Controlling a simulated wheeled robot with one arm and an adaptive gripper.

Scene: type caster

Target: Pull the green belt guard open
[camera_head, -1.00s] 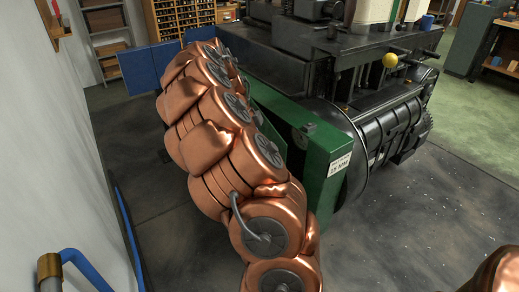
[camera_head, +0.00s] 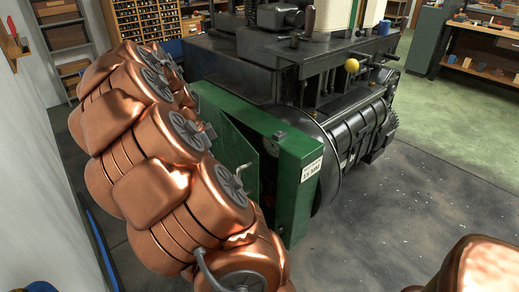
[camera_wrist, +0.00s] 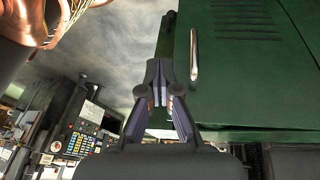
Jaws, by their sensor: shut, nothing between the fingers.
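The green belt guard (camera_head: 297,190) is on the near end of the dark machine in the head view, partly hidden by my copper arm. A green panel (camera_head: 236,150) on it appears to stand at an angle to the housing, with a small metal handle (camera_head: 243,167). In the wrist view the green panel (camera_wrist: 245,85) fills the upper right, with louvre slots and the pale bar handle (camera_wrist: 194,55). My gripper (camera_wrist: 158,72) is shut and empty, its fingertips left of the handle and apart from it in the picture. My arm hides the gripper in the head view.
The machine (camera_head: 270,50) stands behind the guard, with a yellow knob (camera_head: 351,65) on a lever. A white wall (camera_head: 30,150) runs close along the left. Open floor (camera_head: 410,200) lies to the right. A control panel (camera_wrist: 85,140) shows lower left in the wrist view.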

